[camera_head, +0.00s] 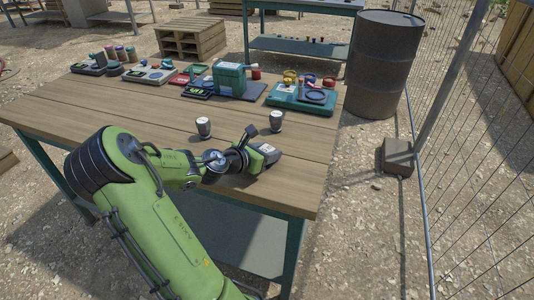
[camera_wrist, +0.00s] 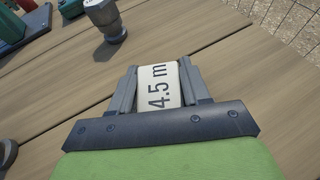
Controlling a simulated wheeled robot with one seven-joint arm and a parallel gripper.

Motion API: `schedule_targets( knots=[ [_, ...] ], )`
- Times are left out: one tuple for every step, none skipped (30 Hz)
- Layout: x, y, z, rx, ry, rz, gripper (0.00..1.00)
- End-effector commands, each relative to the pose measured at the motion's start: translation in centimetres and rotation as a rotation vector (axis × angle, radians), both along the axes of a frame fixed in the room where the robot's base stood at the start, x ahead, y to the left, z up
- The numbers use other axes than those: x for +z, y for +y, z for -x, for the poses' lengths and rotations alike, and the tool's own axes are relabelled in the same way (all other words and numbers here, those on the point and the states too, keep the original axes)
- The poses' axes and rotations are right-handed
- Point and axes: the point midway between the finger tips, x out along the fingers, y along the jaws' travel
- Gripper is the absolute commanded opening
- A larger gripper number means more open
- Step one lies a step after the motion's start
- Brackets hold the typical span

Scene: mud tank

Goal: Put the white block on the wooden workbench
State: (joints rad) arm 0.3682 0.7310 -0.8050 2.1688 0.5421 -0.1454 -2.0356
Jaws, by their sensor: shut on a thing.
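The white block (camera_wrist: 159,86) shows in the wrist view with dark "4.5 m" lettering on its face. My gripper (camera_wrist: 158,78) is shut on it, with one grey finger on each side. In the head view the block (camera_head: 265,148) is a small pale patch at the end of my green arm, partly hidden by my gripper (camera_head: 262,152). It is over the right front part of the wooden workbench (camera_head: 130,105), at or just above the planks; I cannot tell whether it touches them.
Two small grey-and-white cups (camera_head: 204,127) (camera_head: 276,121) stand just beyond my gripper. Several instruments, a green box (camera_head: 229,78) and a teal case (camera_head: 302,97) line the back of the bench. A barrel (camera_head: 385,65) and wire fence stand to the right. The bench's front right is bare.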

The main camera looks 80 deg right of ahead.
Motion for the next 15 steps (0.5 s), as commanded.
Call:
schedule_targets(
  knots=[
    [-0.17,0.0,0.01,-0.001,0.001,-0.001,0.17],
    [-0.27,0.01,0.01,-0.001,0.001,-0.001,0.17],
    [-0.21,0.0,0.0,0.0,0.001,0.0,0.53],
    [-0.19,0.0,0.0,0.0,0.001,0.0,0.57],
    [-0.18,0.0,0.0,0.0,0.001,0.0,0.62],
    [-0.18,0.0,0.01,0.0,0.001,0.0,0.68],
    [-0.18,0.0,0.0,0.0,0.001,0.0,0.72],
    [-0.17,0.0,0.01,0.0,0.001,0.0,0.72],
    [-0.17,0.0,0.01,0.0,0.001,0.0,0.72],
    [-0.17,0.0,0.01,0.0,0.001,0.0,0.72],
    [-0.17,0.0,0.01,0.0,0.001,0.0,0.72],
    [-0.16,0.01,0.01,0.0,0.001,0.0,0.72],
    [-0.17,0.0,0.01,0.0,0.001,0.0,0.72],
    [-0.15,0.0,0.0,0.0,0.001,0.0,0.72],
    [-0.04,0.0,0.0,0.0,0.0,0.0,0.72]
  ],
)
